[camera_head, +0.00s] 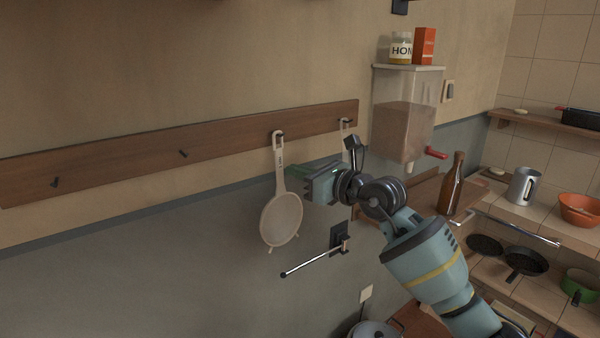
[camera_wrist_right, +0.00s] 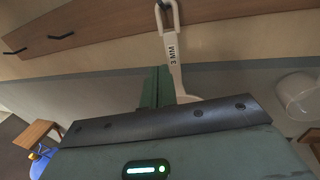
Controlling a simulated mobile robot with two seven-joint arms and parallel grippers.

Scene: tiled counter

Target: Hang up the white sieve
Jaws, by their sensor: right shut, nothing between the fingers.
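The white sieve (camera_head: 282,218) hangs by the loop of its handle from a hook on the wooden rail (camera_head: 228,141), bowl downward against the wall. In the right wrist view the upper part of the sieve's handle (camera_wrist_right: 171,50) shows, with its loop at the hook and "3 MM" printed on it. My right gripper (camera_head: 291,172) is beside the handle, on its right in the head view. Its fingers (camera_wrist_right: 156,88) are shut with nothing between them. In the wrist view the fingers overlap the lower handle, and whether they touch it is unclear. My left gripper is out of view.
Another pale utensil (camera_head: 345,130) hangs further right on the rail, partly hidden by my wrist. Two bare hooks (camera_head: 183,153) are on the left. A metal rod (camera_head: 315,262) juts from the wall below. A dispenser (camera_head: 404,115) and brown bottle (camera_head: 451,186) stand to the right.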

